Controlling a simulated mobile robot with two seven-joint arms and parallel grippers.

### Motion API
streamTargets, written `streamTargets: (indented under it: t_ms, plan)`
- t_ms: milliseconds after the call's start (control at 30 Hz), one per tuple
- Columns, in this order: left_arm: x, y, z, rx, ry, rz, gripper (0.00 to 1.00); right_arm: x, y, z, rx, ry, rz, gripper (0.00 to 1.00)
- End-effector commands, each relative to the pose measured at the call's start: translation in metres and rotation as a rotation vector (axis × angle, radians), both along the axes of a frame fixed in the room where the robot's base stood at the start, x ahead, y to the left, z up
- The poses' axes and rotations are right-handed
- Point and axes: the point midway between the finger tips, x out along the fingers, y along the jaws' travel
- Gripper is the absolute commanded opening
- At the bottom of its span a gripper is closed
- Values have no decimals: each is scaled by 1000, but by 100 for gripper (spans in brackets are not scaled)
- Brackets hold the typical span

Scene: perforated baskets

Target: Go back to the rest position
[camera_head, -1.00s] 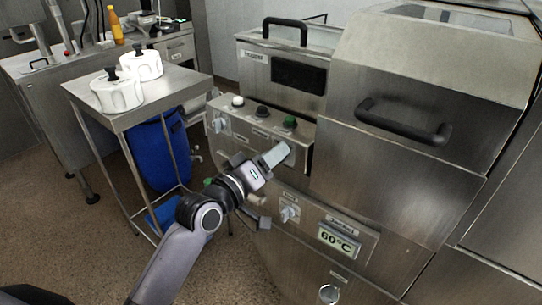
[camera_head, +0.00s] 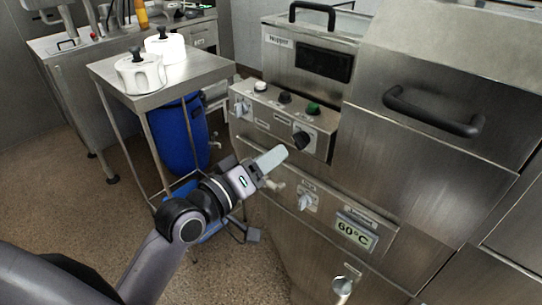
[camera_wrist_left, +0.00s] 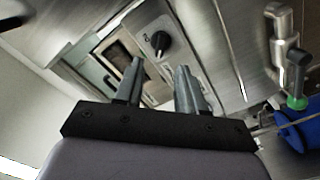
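My left gripper (camera_head: 268,165) is in front of the steel machine (camera_head: 300,235), just below and left of a black knob (camera_head: 301,140) on its control panel. In the left wrist view, the two fingers of my left gripper (camera_wrist_left: 160,80) stand apart with nothing between them. The black knob (camera_wrist_left: 160,41) shows beyond the fingertips there, apart from them. My left arm reaches in from the lower left in the head view. My right gripper is in neither view.
A steel table (camera_head: 185,88) with two white perforated-looking lidded pots (camera_head: 140,74) stands at the left. A blue barrel (camera_head: 180,138) is under it. The machine's front, with several knobs and a 60°C display (camera_head: 357,231), lies close to my arm. Floor (camera_head: 70,215) is open at the left.

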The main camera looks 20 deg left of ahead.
Motion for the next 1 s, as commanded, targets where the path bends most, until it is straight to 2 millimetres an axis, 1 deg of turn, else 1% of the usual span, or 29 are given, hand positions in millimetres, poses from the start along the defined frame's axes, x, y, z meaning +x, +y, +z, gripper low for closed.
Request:
streamTargets:
  t_ms: [167,267,367,400,467,500,567,600,667,700,800,833,900,1000]
  plan:
    - [0,0,0,0,0,0,39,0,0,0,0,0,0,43]
    - [-2,1,-11,24,16,7,39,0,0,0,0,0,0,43]
    - [-11,3,-48,111,65,25,39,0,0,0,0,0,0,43]
    - [-18,5,-70,168,92,32,39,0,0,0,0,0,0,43]
    - [-34,8,-107,270,141,40,39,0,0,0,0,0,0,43]
    - [-46,10,-133,346,173,38,39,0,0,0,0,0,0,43]
    - [-68,13,-169,461,221,27,39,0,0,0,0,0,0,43]
    - [-84,14,-191,534,249,14,39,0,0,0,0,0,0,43]
    - [-108,15,-220,637,287,-13,39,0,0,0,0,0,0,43]
    - [-123,16,-236,697,307,-33,39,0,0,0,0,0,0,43]
    - [-155,18,-266,815,345,-80,39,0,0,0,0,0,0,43]
    - [-162,18,-272,839,351,-92,39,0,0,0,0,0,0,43]
    - [-174,19,-281,883,363,-113,39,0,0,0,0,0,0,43]
    - [-180,19,-286,904,368,-123,39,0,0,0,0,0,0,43]
